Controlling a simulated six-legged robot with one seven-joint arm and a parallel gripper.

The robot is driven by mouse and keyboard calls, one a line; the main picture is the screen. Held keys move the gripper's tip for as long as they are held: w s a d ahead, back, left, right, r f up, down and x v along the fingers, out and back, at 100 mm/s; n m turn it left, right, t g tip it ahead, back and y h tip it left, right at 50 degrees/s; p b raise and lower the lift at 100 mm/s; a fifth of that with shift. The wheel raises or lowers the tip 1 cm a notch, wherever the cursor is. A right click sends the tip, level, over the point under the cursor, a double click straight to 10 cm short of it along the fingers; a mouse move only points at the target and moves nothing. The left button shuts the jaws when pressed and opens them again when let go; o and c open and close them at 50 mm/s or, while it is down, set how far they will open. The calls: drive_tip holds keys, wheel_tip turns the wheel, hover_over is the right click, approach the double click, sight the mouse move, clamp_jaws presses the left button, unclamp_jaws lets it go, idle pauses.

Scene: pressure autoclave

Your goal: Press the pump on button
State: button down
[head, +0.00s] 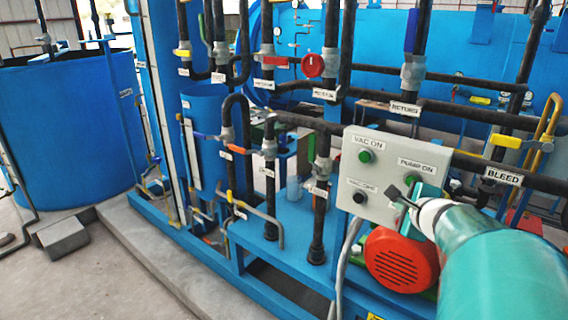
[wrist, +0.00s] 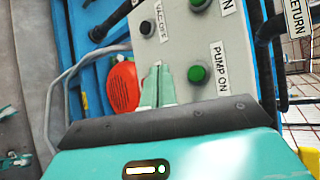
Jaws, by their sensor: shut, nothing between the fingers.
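A pale grey control box (head: 383,205) carries labelled buttons. In the head view my gripper (head: 398,194) is in front of the box's lower right part. I cannot tell whether the tips touch the box.
The box also has a green VAC ON button (head: 366,156) and a black VAC OFF button (head: 358,197). A red round motor cover (head: 401,260) is below the box. Dark pipes with a BLEED label (head: 503,175) run to the right. Concrete floor (head: 75,275) lies open at left.

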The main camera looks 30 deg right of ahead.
drive_tip(key=w+d, duration=0.3)
drive_tip(key=d, duration=0.4)
drive_tip(key=shift+d, duration=0.2)
idle(1.9)
drive_tip(key=shift+w+d, duration=0.2)
drive_tip(key=shift+d, duration=0.15)
